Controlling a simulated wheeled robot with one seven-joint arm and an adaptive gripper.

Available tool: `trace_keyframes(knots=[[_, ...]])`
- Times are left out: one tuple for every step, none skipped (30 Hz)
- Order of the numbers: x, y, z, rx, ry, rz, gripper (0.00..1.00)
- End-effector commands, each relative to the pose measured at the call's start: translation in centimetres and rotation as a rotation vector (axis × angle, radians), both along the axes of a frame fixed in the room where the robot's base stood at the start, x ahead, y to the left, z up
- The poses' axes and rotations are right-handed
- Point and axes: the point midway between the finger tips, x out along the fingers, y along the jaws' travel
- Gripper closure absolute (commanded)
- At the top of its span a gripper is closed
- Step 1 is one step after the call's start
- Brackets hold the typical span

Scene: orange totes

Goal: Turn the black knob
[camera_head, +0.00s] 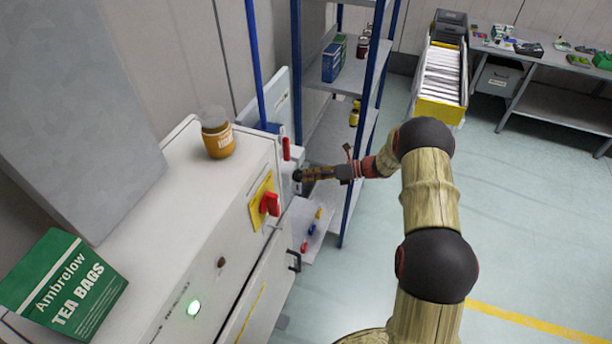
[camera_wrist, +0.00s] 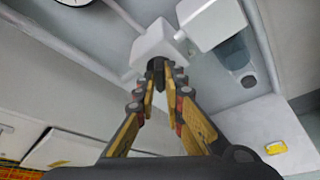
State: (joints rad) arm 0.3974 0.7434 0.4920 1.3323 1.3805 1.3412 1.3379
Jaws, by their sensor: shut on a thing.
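The black knob (camera_head: 297,175) shows as a small dark round piece beside the far end of the white cabinet, at my fingertips. My gripper (camera_head: 304,174) reaches in from the right with its fingers closed on it. In the wrist view my gripper (camera_wrist: 163,68) has its yellow and dark fingers converging on a small dark piece at the face of a white block (camera_wrist: 155,45). The fingertips hide most of the knob, so its turn angle cannot be told.
The white cabinet (camera_head: 180,220) carries a red switch on a yellow plate (camera_head: 262,203), a green light (camera_head: 194,307), a jar (camera_head: 217,133) and a tea box (camera_head: 64,285). A blue-posted shelf (camera_head: 345,130) stands close behind my gripper. Open floor lies to the right.

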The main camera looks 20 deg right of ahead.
Motion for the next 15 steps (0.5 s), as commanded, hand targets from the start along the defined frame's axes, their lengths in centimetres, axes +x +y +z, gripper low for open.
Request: trace_keyframes(knots=[[0.01,-0.03,-0.08,0.0,0.001,-0.001,1.0],[0.01,-0.03,-0.08,0.0,0.001,-0.001,1.0],[0.01,-0.03,-0.08,0.0,0.001,-0.001,1.0],[0.01,-0.03,-0.08,0.0,0.001,-0.001,1.0],[0.01,-0.03,-0.08,0.0,0.001,-0.001,1.0],[0.01,-0.04,-0.07,0.0,0.001,-0.001,1.0],[0.01,-0.04,-0.07,0.0,0.001,-0.001,1.0],[0.02,-0.04,-0.06,-0.001,0.001,-0.002,1.0],[0.01,-0.03,-0.06,0.0,0.001,-0.001,0.88],[0.01,-0.03,-0.06,0.0,0.001,-0.001,0.86],[0.01,-0.03,-0.06,-0.001,0.0,-0.001,0.84],[0.01,-0.03,-0.04,-0.001,0.0,-0.001,0.82],[0.01,-0.03,-0.04,0.0,0.0,-0.001,0.8],[0.01,-0.03,-0.03,0.0,0.0,-0.001,0.79],[0.01,-0.03,-0.03,0.0,0.0,-0.001,0.77]])
